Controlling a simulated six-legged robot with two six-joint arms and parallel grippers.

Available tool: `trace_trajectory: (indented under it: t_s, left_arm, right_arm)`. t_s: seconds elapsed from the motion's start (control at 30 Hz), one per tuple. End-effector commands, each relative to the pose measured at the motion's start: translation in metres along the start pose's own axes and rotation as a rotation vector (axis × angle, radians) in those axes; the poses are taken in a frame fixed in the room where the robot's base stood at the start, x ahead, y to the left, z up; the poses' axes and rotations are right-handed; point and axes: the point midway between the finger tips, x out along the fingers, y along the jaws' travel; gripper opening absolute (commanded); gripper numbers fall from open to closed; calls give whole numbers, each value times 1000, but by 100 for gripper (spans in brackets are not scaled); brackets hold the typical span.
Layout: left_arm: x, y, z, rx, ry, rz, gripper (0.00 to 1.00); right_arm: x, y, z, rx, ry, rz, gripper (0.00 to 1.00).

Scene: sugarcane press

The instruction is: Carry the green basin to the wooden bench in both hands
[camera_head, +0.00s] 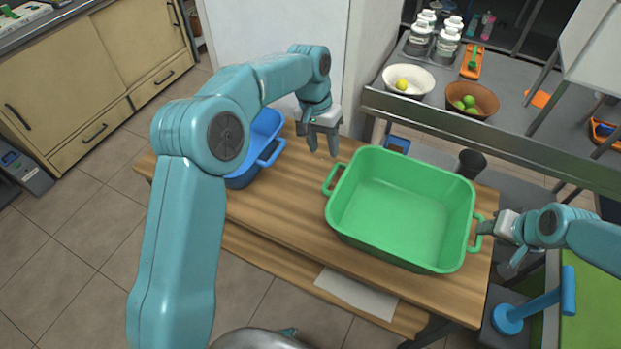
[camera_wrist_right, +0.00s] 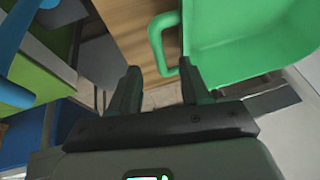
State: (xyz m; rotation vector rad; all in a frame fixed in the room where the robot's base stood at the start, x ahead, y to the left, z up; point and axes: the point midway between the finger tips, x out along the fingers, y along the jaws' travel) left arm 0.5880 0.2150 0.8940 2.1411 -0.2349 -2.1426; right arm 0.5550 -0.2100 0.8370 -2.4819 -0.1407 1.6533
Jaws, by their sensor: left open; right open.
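The green basin (camera_head: 405,215) is empty and sits upright on a wooden top (camera_head: 275,205), the only wooden bench or table in view. It has a loop handle at each end. My left gripper (camera_head: 322,145) is open and empty, pointing down above and beyond the left handle (camera_head: 333,180), apart from it. My right gripper (camera_head: 484,235) is open at the basin's right handle. In the right wrist view my right gripper (camera_wrist_right: 160,88) has its fingers spread just short of the green handle (camera_wrist_right: 157,45); I see no grip. The basin also shows there (camera_wrist_right: 245,40).
A blue tub (camera_head: 255,150) stands left of the basin, near my left arm. A dark cup (camera_head: 471,163) stands behind the basin. A metal counter (camera_head: 450,110) with bowls and bottles lies behind. A blue-handled tool (camera_head: 540,302) is at right. Tiled floor at left is clear.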

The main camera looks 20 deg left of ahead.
Motion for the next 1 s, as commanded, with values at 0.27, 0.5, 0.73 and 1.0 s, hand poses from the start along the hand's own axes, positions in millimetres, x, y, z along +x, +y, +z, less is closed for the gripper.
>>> trace_trajectory:
  t_s: [0.27, 0.5, 0.73, 1.0]
  left_arm:
    - [0, 0, 0, 0, 0, 0, 47]
    - [0, 0, 0, 0, 0, 0, 47]
    - [-6, 0, 0, 0, 0, 0, 47]
    - [-28, 1, 0, 0, 0, 0, 47]
  right_arm:
    - [-32, 0, 0, 0, 0, -1, 47]
    - [-33, 0, 0, 0, -1, -1, 47]
    - [-39, -1, -2, 0, -1, -1, 47]
    - [-58, -5, -10, 0, -1, 0, 47]
